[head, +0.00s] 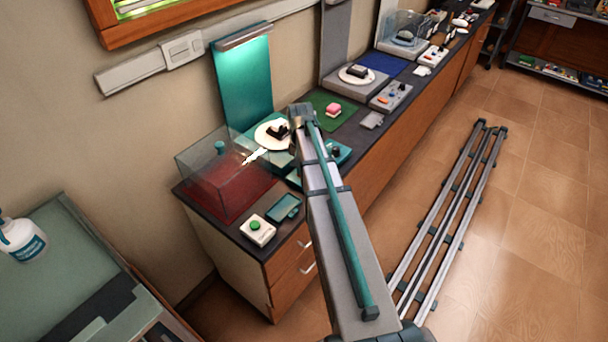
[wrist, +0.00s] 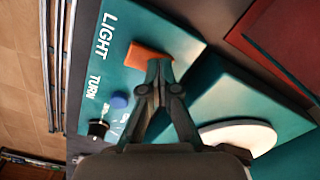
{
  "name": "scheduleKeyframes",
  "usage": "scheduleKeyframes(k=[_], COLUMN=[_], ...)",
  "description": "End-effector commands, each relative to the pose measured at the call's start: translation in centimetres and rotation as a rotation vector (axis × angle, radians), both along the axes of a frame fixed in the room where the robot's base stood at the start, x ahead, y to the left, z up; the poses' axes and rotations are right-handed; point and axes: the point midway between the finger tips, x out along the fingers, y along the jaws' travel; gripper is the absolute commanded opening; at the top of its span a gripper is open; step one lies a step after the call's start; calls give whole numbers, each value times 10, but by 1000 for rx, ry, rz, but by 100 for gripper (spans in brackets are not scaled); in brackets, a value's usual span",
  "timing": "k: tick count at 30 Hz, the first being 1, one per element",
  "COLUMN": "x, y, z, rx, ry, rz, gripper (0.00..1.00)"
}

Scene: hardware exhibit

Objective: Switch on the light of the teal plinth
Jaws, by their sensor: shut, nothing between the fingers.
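The teal plinth's control panel (wrist: 128,50) carries the words LIGHT and TURN in the wrist view. An orange switch (wrist: 146,56) sits beside LIGHT, with a blue button (wrist: 118,101) and a black knob (wrist: 97,128) nearer TURN. My gripper (wrist: 160,66) is shut and empty, its tips overlapping the orange switch's edge; I cannot tell whether they touch it. In the head view my arm hides the tips and most of the panel. The teal backboard (head: 243,85) looks bright beneath its lamp hood (head: 243,36). A white disc (head: 268,135) bearing a black object stands on the plinth.
A clear case (head: 215,180) over a red mat stands left of the plinth. A green-button box (head: 257,229) and a small teal tray (head: 285,208) lie in front.

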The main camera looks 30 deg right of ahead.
Motion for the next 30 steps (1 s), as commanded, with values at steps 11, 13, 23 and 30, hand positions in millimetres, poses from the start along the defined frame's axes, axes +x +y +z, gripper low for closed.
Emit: scheduleKeyframes(k=[11,13,23,30], x=[0,0,-1,0], y=[0,0,0,0], z=[23,29,52,68], rx=[1,1,1,1], ry=[1,1,1,1], rz=[0,0,0,0], gripper=[0,0,0,0])
